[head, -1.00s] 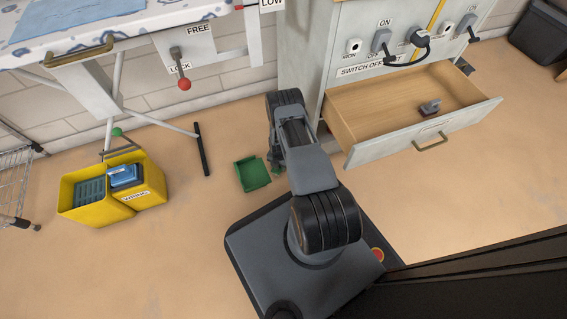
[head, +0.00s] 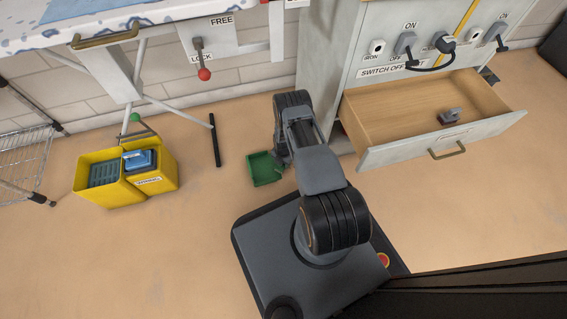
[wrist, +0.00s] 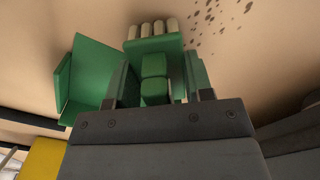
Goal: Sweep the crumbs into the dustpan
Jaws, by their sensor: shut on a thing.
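A green hand brush (wrist: 155,44) with cream bristles shows in the wrist view. My gripper (wrist: 158,78) is shut on its green handle, with dark fingers on either side. The green dustpan (wrist: 92,72) is just left of the brush in the wrist view. In the head view the dustpan (head: 264,169) lies on the floor, left of my arm. Dark crumbs (wrist: 222,16) are scattered on the floor, up and right of the bristles in the wrist view. My arm hides most of the gripper and brush in the head view, and I cannot make out the crumbs there.
A yellow two-part bucket (head: 100,195) stands on the floor at left, with a wire rack (head: 25,160) beyond. A cabinet drawer (head: 415,150) hangs open right of my arm, holding a small grey object (head: 450,116). A table's legs (head: 214,140) stand behind. Floor at front left is clear.

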